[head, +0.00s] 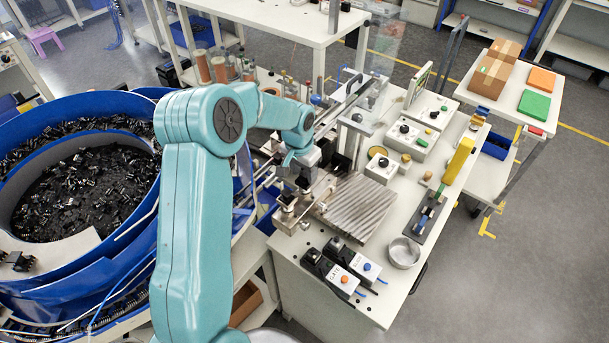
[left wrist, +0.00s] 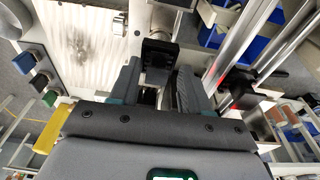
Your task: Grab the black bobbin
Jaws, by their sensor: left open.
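My left gripper (head: 299,172) reaches down over the metal fixture on the white workbench in the head view. In the left wrist view its two dark fingers (left wrist: 156,80) are apart, so it is open. A black block-like part, which looks like the black bobbin (left wrist: 158,52), shows just beyond and between the fingertips. I see no contact between it and the fingers. In the head view the arm and gripper largely hide that spot, so I cannot make the bobbin out clearly there. My right gripper is not in view.
A ribbed metal plate (head: 357,207) lies right of the gripper. A blue bowl feeder (head: 84,252) full of black parts stands at the left. Control boxes (head: 340,270) and a round metal dish (head: 403,252) are near the bench front. Metal rails (left wrist: 241,47) run beside the fingers.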

